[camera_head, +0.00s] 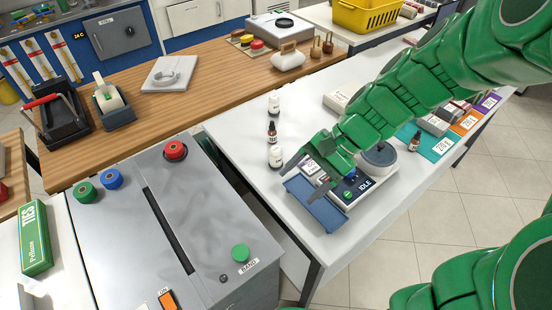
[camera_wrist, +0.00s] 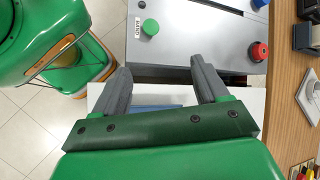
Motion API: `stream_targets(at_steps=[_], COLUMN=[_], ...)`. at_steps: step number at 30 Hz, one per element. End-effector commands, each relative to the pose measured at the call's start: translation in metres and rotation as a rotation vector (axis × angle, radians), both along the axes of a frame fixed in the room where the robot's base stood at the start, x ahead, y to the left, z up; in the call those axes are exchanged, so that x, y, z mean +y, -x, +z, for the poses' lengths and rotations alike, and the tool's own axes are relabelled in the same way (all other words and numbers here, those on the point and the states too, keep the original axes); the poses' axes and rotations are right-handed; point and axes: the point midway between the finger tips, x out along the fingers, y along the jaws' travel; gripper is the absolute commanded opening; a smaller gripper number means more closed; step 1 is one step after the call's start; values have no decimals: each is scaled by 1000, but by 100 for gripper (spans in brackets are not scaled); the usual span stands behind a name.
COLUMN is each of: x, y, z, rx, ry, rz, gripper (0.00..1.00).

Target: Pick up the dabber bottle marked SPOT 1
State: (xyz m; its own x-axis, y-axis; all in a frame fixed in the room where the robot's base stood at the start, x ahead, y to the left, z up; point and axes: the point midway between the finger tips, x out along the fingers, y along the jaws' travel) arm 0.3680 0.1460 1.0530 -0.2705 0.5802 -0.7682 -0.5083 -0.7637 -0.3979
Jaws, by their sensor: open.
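Three small bottles stand in a row on the white table (camera_head: 235,125) in the head view: a white one (camera_head: 274,105) at the back, a dark amber one (camera_head: 271,133) in the middle, and a white one (camera_head: 275,157) nearest. Their labels are too small to read, so I cannot tell which is SPOT 1. Another dark bottle (camera_head: 415,141) stands further right. My gripper (camera_head: 306,176) is open, just right of the nearest white bottle and above a device marked IDLE (camera_head: 352,188). In the wrist view, nothing is between the fingers of my gripper (camera_wrist: 160,68), and no bottle shows.
A blue tray (camera_head: 316,208) lies at the table's front edge. A grey machine (camera_head: 215,215) with coloured buttons stands left of the table; its green button (camera_wrist: 150,27) also shows in the wrist view. A wooden counter (camera_head: 215,85) runs behind. Coloured cards and boxes lie to the right.

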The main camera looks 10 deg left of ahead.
Motion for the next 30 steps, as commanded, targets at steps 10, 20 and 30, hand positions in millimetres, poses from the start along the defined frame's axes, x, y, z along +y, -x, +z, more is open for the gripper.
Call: stream_targets(at_steps=[10, 20, 30], x=[28, 38, 31], y=[-62, -126, -188], z=[-24, -57, -107], rx=[163, 330, 520], ry=[-142, -252, -339], rz=[-231, -473, -741], gripper=[74, 74, 74])
